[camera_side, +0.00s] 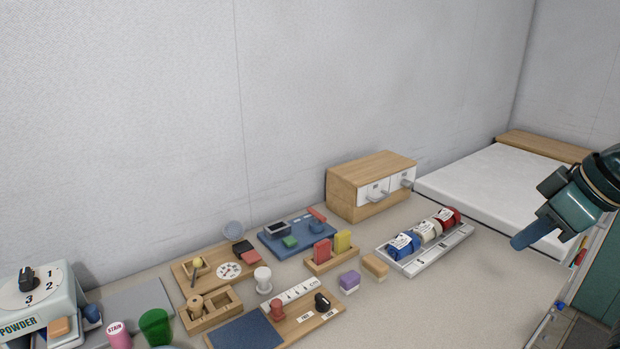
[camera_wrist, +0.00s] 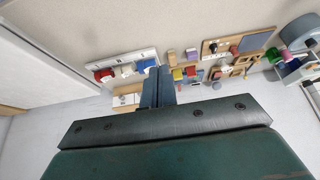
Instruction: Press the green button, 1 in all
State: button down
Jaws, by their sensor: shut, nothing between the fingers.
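A small green block-like piece, which looks like the green button (camera_side: 290,242), sits on the blue board (camera_side: 270,240) at the middle of the worktop in the side view. A dark boxed piece, a blue knob-like piece and a red piece share that board. My gripper (camera_side: 519,242) is at the far right of the side view, well apart from the board and above the worktop. Its blue fingers are together and hold nothing. The closed fingers also show in the wrist view (camera_wrist: 158,72). I cannot clearly make out the button in the wrist view.
Red and yellow blocks stand in a wooden holder (camera_side: 332,262) in front of the blue board. A grey tray (camera_side: 460,236) with coloured rolls and a wooden drawer box (camera_side: 350,192) lie between the board and my gripper. A white padded slab (camera_side: 480,185) lies behind.

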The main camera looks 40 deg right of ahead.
jog(key=shift+w, duration=0.1)
jog(key=n+t+y, duration=0.2)
jog(key=n+t, duration=0.1)
jog(key=n, duration=0.8)
send_over(294, 241)
notch_tip(294, 241, down, 8)
jog(key=shift+a+f, duration=0.1)
jog(key=shift+f, duration=0.05)
jog(key=shift+f, duration=4.3)
